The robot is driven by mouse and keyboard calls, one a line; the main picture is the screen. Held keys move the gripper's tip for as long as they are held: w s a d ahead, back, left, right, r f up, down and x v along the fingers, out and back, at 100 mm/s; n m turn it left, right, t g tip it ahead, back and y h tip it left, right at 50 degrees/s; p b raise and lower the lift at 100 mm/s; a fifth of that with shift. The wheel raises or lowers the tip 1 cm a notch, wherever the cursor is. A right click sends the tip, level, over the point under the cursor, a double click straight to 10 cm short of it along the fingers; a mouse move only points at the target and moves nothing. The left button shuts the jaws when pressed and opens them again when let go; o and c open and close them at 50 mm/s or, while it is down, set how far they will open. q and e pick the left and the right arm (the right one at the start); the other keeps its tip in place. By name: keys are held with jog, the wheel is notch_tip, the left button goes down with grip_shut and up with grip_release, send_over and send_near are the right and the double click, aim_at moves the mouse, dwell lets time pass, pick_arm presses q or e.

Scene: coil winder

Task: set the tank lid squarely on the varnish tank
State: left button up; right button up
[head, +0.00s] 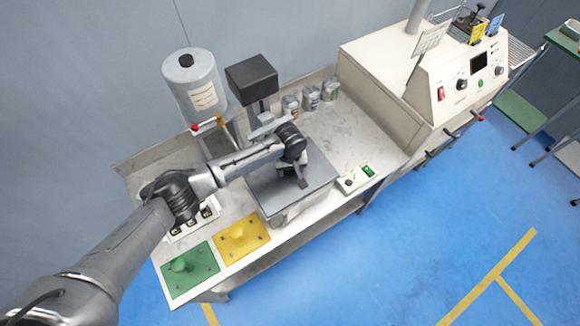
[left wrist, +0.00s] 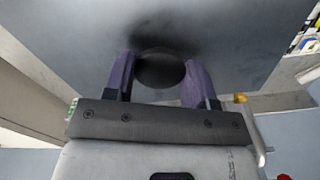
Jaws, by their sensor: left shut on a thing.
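The tank lid (head: 265,191) is a flat grey square plate over the pale varnish tank (head: 289,212) on the bench. My left gripper (head: 296,174) is above the middle of the lid, and its arm crosses from the lower left. In the left wrist view, the fingers of my left gripper (left wrist: 160,84) are shut on the lid's dark round knob (left wrist: 160,70), one on each side. The lid (left wrist: 75,40) fills the upper part of that view. The lid hides the tank's opening, and I cannot tell whether the lid touches the rim. My right gripper is not in view.
A black box on a post (head: 252,78) stands close behind the lid. Several small cans (head: 311,98) are at the back right. A small control box (head: 356,178) is right of the tank. Green (head: 200,272) and yellow (head: 246,233) plates lie front left. A white cylinder (head: 195,82) stands behind.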

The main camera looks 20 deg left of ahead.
pick_arm(q)
jog(key=shift+f, duration=0.35)
jog(key=o, duration=1.3)
jog(key=shift+f, duration=0.1)
jog(key=shift+r, duration=0.45)
notch_tip(320, 180, up, 13)
